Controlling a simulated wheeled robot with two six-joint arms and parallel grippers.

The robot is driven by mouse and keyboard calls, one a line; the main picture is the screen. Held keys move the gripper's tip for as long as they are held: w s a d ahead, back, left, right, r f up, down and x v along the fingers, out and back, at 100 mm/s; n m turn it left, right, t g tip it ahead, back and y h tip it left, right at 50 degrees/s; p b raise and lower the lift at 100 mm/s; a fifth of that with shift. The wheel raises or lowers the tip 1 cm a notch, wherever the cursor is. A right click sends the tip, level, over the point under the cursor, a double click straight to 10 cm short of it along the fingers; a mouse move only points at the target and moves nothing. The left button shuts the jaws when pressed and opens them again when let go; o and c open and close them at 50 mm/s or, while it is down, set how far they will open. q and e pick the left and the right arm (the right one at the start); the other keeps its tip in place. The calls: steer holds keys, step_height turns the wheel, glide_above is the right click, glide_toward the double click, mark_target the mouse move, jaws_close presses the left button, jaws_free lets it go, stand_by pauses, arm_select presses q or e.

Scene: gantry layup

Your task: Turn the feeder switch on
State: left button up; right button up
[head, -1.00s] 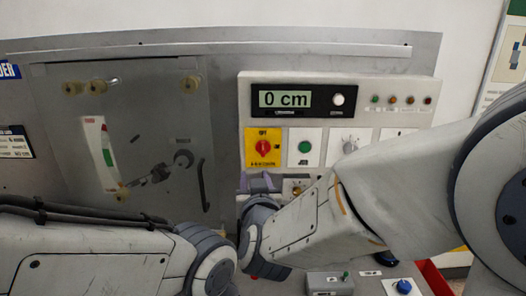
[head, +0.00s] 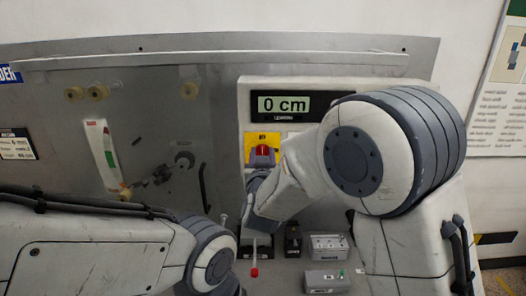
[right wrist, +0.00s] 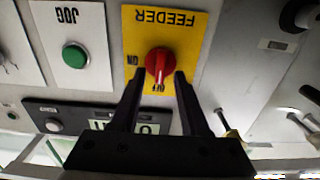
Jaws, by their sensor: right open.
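The feeder switch is a red rotary knob (right wrist: 158,64) on a yellow plate (right wrist: 188,22) marked FEEDER, seen upside down in the right wrist view. Its pale pointer mark is towards the OFF label; the ON label is to its left there. In the head view the knob (head: 262,150) is partly covered by my right gripper (head: 261,159). The right gripper (right wrist: 161,73) is open, one finger on each side of the knob. I cannot tell whether either finger touches it. My left arm is at the lower left of the head view; its gripper is not visible.
A green JOG button (right wrist: 74,55) is beside the feeder plate. A display (head: 285,104) reading 0 cm sits above it. Below the panel are a small red-tipped lever (head: 254,272) and grey control boxes (head: 327,279). My right arm hides the panel's right part.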

jaws_close()
steer(key=shift+f+m+b, duration=0.15)
steer(key=shift+m+b, duration=0.25)
steer(key=shift+b, duration=0.4)
steer(key=m+b, duration=0.4)
steer(key=b, duration=0.1)
steer(key=m+b, duration=0.4)
steer(key=b, duration=0.2)
steer(key=d+f+m+b, duration=0.1)
steer(key=m+b, duration=0.3)
steer(key=b, duration=0.1)
steer(key=shift+m+b, duration=0.3)
steer(key=shift+m, duration=0.1)
steer(key=shift+m+b, duration=1.75)
steer(key=shift+m, duration=0.45)
steer(key=shift+r, duration=0.1)
